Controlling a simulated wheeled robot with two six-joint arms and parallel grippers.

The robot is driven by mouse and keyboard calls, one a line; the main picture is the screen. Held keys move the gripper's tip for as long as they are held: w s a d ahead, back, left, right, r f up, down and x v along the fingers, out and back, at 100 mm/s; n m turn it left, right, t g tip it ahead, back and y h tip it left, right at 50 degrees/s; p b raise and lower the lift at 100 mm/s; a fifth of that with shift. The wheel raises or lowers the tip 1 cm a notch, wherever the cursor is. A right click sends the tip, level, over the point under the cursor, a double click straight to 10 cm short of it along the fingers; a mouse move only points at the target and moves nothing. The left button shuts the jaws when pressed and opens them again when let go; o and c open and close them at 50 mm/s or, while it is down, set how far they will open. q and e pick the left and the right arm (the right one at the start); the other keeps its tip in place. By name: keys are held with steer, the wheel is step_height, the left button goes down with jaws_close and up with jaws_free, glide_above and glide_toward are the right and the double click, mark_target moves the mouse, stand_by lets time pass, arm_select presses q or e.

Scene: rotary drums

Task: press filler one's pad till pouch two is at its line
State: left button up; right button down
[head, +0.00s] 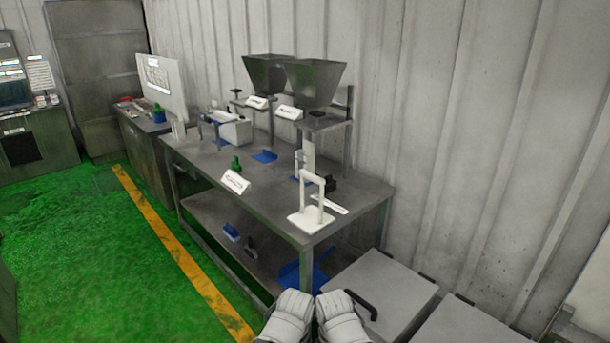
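Two grey funnel-shaped hoppers stand on raised stands at the back of the steel bench, a left hopper (264,76) and a right hopper (317,83). Each has a white label below it, a left label (257,103) and a right label (289,113). The print is too small to read, so I cannot tell which is filler one. A small dark piece (317,113) lies on the right stand; I cannot tell whether it is a pad. I cannot make out pouch two or its line. Two pale parts of mine show at the bottom, short of the bench; no gripper fingers show.
The steel bench (205,156) carries a white upright frame (312,205), a green item (236,164), a blue scoop-like piece (265,156) and a tilted label (236,182). Grey lidded boxes (385,285) stand at the right front. The green floor (90,250) left of the bench is clear.

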arm_select(q)
jaws_close()
stand_by(0.4)
stand_by(1.4)
